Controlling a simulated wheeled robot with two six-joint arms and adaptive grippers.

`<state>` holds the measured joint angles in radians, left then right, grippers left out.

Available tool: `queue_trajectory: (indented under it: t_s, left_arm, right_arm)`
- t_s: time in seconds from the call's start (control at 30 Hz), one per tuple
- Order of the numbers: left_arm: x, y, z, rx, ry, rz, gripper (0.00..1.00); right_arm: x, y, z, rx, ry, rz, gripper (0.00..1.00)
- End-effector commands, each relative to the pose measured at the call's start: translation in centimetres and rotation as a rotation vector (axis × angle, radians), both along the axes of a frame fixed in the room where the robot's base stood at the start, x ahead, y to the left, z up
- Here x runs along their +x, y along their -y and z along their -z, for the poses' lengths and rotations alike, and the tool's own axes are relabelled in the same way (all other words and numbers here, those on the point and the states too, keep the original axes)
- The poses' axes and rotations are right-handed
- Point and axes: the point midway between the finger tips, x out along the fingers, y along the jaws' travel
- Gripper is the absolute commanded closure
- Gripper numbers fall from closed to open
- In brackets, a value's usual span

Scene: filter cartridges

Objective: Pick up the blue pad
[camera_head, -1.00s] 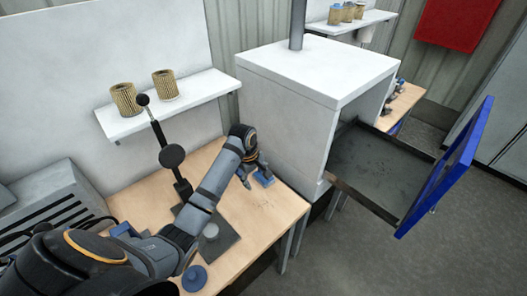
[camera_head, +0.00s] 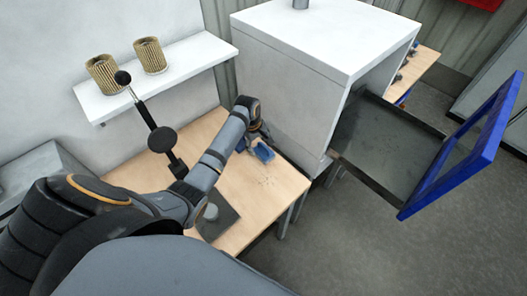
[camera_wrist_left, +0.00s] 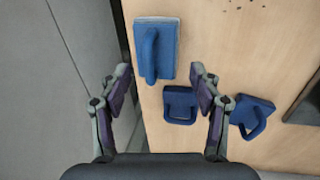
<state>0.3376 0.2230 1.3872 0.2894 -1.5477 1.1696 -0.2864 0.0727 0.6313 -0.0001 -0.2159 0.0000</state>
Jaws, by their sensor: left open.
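The blue pad (camera_head: 264,153), a block with a raised handle, lies on the wooden table beside the white cabinet. In the left wrist view the pad (camera_wrist_left: 156,48) lies just beyond and between my left fingertips, with its handle pointing toward the gripper. My left gripper (camera_head: 254,139) is over the table's far end, close to the pad; in the wrist view its jaws (camera_wrist_left: 160,72) are open and empty. Two more blue handled pieces lie nearby, one (camera_wrist_left: 180,106) by the right finger and one (camera_wrist_left: 252,114) to its right. My right gripper is not in view.
The white cabinet (camera_head: 290,95) stands right behind the pad, with its dark drawer (camera_head: 385,145) pulled out and a blue front panel. A black lever press (camera_head: 162,139) stands on the table (camera_head: 275,180). A shelf holds two pleated cartridges. The table's right front is clear.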

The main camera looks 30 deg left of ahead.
Motion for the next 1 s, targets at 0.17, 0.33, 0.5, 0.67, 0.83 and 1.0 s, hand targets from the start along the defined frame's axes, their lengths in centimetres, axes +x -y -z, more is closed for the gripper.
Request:
queue_trajectory:
  t_s: [0.17, 0.33, 0.5, 0.67, 0.83, 1.0]
  left_arm:
    - [0.5, 0.3, 2.8, -0.002, -0.004, 0.0, 0.36]
    - [0.7, 0.4, 3.8, 0.001, -0.001, 0.001, 0.36]
    - [0.7, 0.4, 3.8, 0.0, 0.0, 0.001, 0.39]
    - [0.7, 0.4, 3.8, 0.0, -0.001, 0.001, 0.61]
    - [0.7, 0.4, 3.8, 0.0, -0.001, 0.001, 0.84]
    - [0.6, 0.4, 3.8, 0.0, -0.001, 0.001, 1.0]
  right_arm:
    - [-0.2, -0.1, -0.9, 0.002, -0.004, 0.001, 0.64]
    - [-2.4, 0.3, -0.8, -0.004, -0.038, 0.0, 0.64]
    - [-2.7, 0.4, -0.8, -0.005, -0.043, 0.0, 0.64]
    - [-2.1, 0.6, -0.8, -0.007, -0.033, -0.001, 0.64]
    - [-1.7, 0.8, -0.9, -0.01, -0.027, -0.002, 0.64]
    - [-1.7, 0.8, -0.9, -0.01, -0.027, -0.002, 0.64]
